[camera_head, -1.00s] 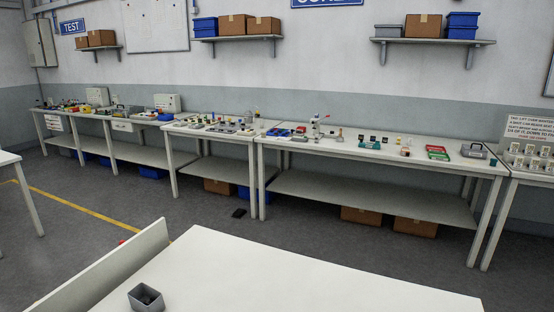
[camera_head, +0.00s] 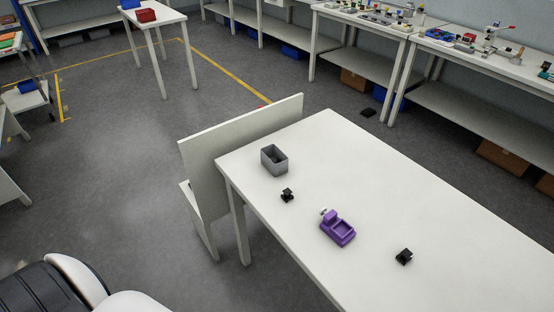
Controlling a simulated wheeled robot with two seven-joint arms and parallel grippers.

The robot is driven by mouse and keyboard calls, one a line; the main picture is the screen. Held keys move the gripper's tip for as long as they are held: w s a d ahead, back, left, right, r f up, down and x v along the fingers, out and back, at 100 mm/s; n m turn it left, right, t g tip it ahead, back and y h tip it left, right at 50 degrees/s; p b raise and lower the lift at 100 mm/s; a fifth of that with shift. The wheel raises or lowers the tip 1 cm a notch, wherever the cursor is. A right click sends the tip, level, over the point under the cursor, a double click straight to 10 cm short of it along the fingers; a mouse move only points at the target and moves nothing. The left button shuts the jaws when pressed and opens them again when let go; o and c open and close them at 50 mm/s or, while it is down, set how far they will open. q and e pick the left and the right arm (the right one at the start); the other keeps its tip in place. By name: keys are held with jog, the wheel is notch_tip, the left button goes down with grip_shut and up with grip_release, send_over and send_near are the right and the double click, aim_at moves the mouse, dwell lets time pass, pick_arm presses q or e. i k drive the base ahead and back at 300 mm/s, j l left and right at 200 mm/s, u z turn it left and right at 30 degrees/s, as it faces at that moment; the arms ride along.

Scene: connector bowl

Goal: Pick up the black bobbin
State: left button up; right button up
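Two small black objects are on the white table in front of me. One black object (camera_head: 287,195) lies just below the grey bin. The other black object (camera_head: 404,257) lies farther right, past a purple holder. Both are small and spool-like or blocky; I cannot tell which one is the black bobbin. Neither of my grippers is in view.
A grey open bin (camera_head: 274,160) with something dark inside stands near the table's far left corner. A purple holder (camera_head: 338,228) sits between the black objects. The white table (camera_head: 460,225) is otherwise clear. An upright white panel (camera_head: 240,150) borders its left end.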

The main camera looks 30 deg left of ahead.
aim_at(403, 257)
jog(key=k+j+u, duration=0.15)
jog(key=u, duration=0.3)
jog(key=k+j+u, duration=0.4)
jog(key=i+l, duration=0.05)
jog(key=l, duration=0.05)
